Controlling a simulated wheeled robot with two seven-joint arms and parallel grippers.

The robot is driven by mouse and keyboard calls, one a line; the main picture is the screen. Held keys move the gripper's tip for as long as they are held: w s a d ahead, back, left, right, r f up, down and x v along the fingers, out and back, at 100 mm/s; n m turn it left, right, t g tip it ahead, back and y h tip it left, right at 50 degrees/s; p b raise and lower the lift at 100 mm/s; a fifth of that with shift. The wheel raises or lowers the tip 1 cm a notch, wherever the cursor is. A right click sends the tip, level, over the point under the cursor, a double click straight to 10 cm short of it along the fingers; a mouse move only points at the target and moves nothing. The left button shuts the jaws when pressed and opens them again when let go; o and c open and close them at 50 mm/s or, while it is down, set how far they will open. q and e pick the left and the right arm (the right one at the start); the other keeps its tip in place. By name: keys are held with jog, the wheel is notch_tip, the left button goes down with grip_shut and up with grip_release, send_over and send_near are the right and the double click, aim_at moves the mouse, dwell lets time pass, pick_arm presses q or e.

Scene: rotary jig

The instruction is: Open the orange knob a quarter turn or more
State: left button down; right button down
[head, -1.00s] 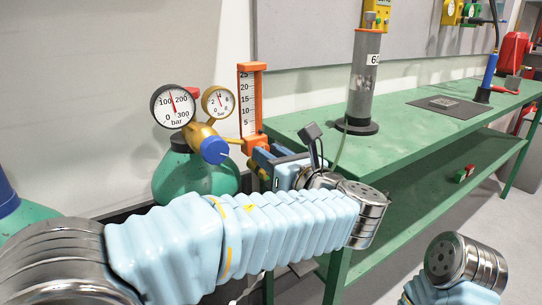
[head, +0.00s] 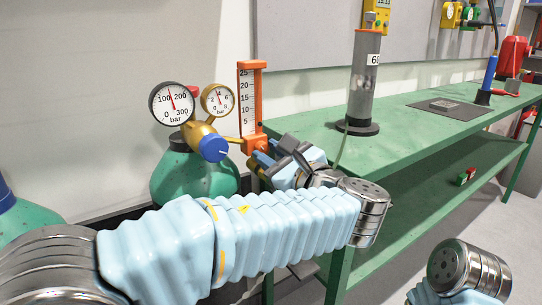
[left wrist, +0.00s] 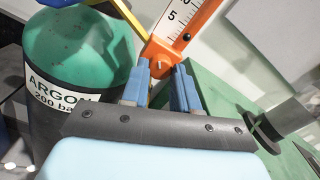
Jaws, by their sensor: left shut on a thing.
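The orange flowmeter (head: 250,105) stands upright with its white scale, beside the two gauges, in the head view. My left gripper (head: 262,160) is at its lower end and covers the orange knob there. In the left wrist view the two blue fingers (left wrist: 167,75) are shut on the orange knob (left wrist: 166,54), just below the scale. Only a little of the knob shows between the fingertips, so its turn angle cannot be read. My right gripper is out of view.
A green argon cylinder (head: 180,178) carries the gauges (head: 172,104) and a blue regulator knob (head: 214,148). The green bench (head: 410,125) is close to my left gripper and holds a grey tube stand (head: 364,80). A thin hose runs down near the bench edge.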

pick_arm(q)
jog(key=c, duration=0.9)
grip_release()
jog(key=shift+o, duration=0.2)
jog(key=v, duration=1.4)
